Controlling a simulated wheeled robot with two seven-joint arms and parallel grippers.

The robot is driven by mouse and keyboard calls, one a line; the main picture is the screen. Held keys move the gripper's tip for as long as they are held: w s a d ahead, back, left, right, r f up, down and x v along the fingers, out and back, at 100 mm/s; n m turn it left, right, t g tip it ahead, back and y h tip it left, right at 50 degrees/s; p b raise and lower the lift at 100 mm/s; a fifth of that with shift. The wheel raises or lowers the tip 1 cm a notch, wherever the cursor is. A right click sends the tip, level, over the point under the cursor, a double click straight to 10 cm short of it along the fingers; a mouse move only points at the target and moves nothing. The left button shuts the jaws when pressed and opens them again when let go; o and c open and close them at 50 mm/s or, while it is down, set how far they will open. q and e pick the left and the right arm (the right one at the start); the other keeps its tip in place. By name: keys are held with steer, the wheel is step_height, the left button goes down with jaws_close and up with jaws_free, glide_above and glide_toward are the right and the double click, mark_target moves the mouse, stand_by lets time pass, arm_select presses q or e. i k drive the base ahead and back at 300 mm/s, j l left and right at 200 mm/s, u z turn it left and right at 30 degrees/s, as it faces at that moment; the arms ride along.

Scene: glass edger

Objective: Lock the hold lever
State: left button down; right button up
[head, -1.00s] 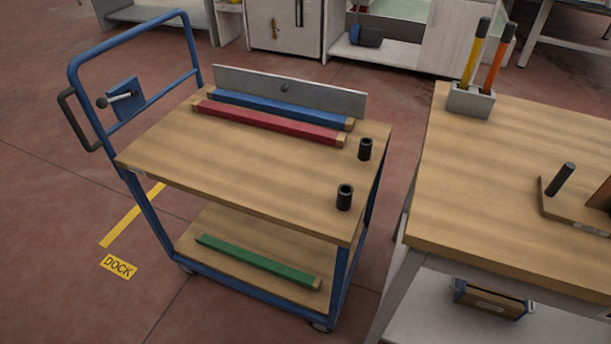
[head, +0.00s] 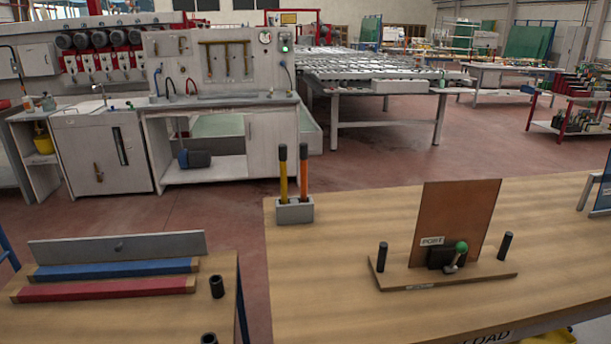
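A small lever with a green knob (head: 461,247) stands at the foot of an upright brown panel (head: 462,212) on the right-hand table. Its pale shaft leans, and a black block (head: 439,257) sits behind it. The panel rises from a flat wooden base (head: 400,277) with a black peg (head: 382,257) at its left and another (head: 505,246) at its right. I cannot tell whether this lever is locked. Neither of my grippers is in view.
The cart top (head: 150,320) at lower left holds a blue bar (head: 115,269), a red bar (head: 105,289) and a grey backboard (head: 118,248). A grey holder (head: 294,211) with yellow and orange sticks stands at the table's (head: 330,300) far left corner. The table's front left is clear.

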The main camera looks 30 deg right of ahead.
mark_target(461, 247)
steer(key=z, duration=1.9)
